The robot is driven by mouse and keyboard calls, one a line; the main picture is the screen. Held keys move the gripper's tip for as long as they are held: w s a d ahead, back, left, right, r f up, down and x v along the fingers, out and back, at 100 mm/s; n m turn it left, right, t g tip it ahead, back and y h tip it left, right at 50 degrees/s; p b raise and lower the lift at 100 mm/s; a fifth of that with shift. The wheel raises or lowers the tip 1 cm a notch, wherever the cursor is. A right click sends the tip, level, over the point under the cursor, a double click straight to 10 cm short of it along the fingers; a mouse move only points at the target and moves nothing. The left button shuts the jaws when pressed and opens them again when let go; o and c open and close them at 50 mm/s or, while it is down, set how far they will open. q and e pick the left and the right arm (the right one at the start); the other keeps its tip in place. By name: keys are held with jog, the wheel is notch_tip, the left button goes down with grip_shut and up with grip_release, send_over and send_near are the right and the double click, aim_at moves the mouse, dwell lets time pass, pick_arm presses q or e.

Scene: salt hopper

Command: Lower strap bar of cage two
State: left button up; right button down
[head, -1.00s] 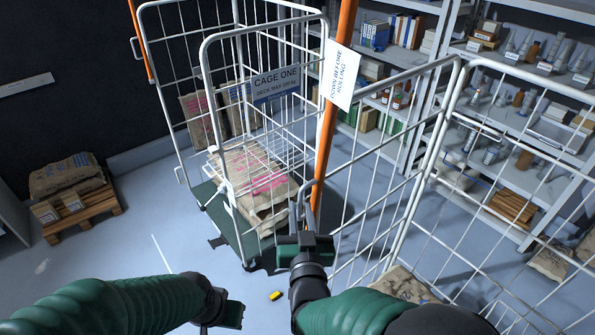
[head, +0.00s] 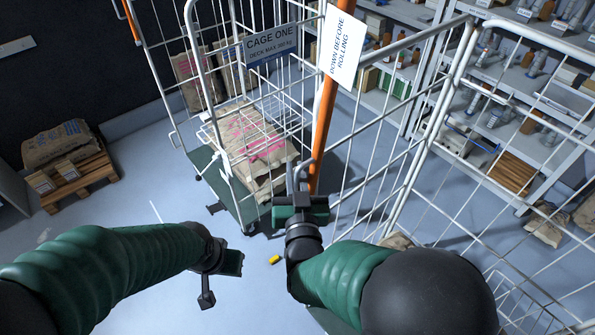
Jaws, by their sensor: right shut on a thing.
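The orange strap bar (head: 325,120) stands nearly upright at the near corner of cage two (head: 400,165), with a white tag (head: 341,47) reading "DOWN BEFORE ROLLING". A grey loop handle (head: 309,164) sits beside its lower part; how the two join is hidden. My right gripper (head: 299,188) is shut on this handle, just left of the bar's lower end. My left gripper (head: 222,275) hangs apart from the cages over the floor, and its jaw gap is not clear.
Cage one (head: 197,70), with its sign (head: 271,45) and sacks (head: 250,145), stands behind and left. Shelves (head: 520,60) line the right back. A pallet (head: 80,180) with a sack is at far left. A small yellow object (head: 275,260) lies on the floor.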

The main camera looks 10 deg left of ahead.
pick_arm(q)
jog(key=shift+a, duration=0.25)
pick_arm(e)
jog(key=shift+a+f, duration=0.1)
jog(key=shift+f, duration=0.15)
pick_arm(q)
jog(key=shift+d, duration=0.1)
pick_arm(e)
jog(key=shift+f, duration=0.1)
